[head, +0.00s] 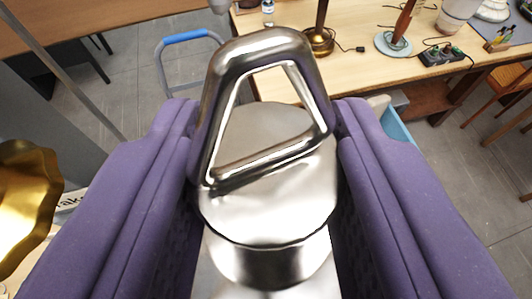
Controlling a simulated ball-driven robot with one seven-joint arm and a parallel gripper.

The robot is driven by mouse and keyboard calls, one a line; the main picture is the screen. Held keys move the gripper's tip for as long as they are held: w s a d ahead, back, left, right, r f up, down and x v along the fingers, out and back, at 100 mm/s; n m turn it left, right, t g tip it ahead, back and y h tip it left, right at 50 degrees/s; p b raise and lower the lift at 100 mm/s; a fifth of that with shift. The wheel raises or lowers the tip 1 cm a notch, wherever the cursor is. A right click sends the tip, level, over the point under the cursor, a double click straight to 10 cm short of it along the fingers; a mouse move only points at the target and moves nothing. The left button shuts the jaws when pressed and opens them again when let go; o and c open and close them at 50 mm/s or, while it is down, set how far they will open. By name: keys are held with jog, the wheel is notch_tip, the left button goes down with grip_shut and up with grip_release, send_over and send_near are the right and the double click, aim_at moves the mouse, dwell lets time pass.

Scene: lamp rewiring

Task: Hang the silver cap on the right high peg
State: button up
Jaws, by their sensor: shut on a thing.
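The silver cap (270,195) fills the middle of the head view. It is a shiny metal cap with a trapezoid loop handle (262,100) on top. My gripper (267,165), with its two purple fingers, is shut on it from the left and right sides. The floor and a table show beyond it, so it looks held up in the air. The lower end of the cap runs out of the bottom of the picture. I see no peg in this view.
A wooden table (370,50) at the top right bears lamp bases (318,40), a lamp part (398,38) and a power strip (442,55). A blue-topped metal frame (185,38) stands left of it. A golden scalloped shade (25,200) is at the left edge. Grey floor shows at left.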

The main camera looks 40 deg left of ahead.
jog(key=shift+w+a+f+b, duration=0.2)
jog(key=shift+w+a+b, duration=1.05)
jog(key=shift+a+b, duration=0.4)
jog(key=shift+w+a+r, duration=0.15)
jog(key=shift+w+a, duration=0.35)
jog(key=shift+w, duration=0.05)
jog(key=shift+w+a+f+b, duration=0.1)
jog(key=shift+f+b, duration=0.65)
jog(key=shift+b, duration=0.05)
jog(key=o, duration=1.2)
jog(key=shift+c, duration=0.2)
